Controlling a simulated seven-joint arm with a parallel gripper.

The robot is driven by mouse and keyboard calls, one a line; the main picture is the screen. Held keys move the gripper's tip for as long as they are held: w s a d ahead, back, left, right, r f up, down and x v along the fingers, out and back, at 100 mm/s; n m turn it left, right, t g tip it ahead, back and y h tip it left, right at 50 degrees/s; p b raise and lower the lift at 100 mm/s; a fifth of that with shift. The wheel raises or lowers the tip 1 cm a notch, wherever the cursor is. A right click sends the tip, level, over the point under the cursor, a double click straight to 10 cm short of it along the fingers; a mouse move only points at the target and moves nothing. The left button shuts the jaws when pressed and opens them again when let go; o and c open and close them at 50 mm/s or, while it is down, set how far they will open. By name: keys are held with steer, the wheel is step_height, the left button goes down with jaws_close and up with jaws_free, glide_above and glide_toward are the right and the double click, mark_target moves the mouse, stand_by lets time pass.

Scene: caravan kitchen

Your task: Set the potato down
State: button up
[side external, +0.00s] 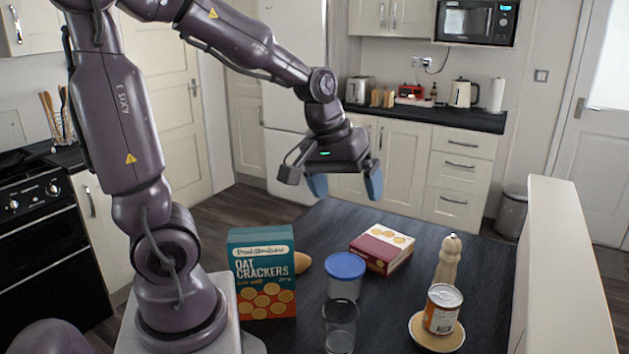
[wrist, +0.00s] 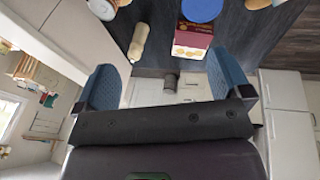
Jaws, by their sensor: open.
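The potato (side external: 302,262) is a tan, rounded shape on the dark table, partly hidden behind the oat crackers box (side external: 262,275) in the side view. A tan shape at the top edge of the wrist view, probably the potato (wrist: 257,4), is cut off by the frame. My gripper (side external: 346,187) is raised well above the table toward its far side, apart from the potato. Its blue fingers are spread wide with nothing between them, as the wrist view also shows.
The dark table (side external: 318,222) also holds a red and cream box (side external: 382,249), a blue-lidded container (side external: 345,275), a clear glass (side external: 340,325), a pepper mill (side external: 447,260) and a can (side external: 442,309) on a plate (side external: 436,342). The table's far left part is clear.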

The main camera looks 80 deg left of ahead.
steer(key=s+d+r+m+t, duration=0.2)
steer(key=s+d+r+m, duration=0.3)
steer(key=s+d+m, duration=0.2)
steer(key=shift+s+d+r+m, duration=0.25)
steer(key=shift+d+r+m, duration=0.15)
steer(key=shift+d+m, duration=0.65)
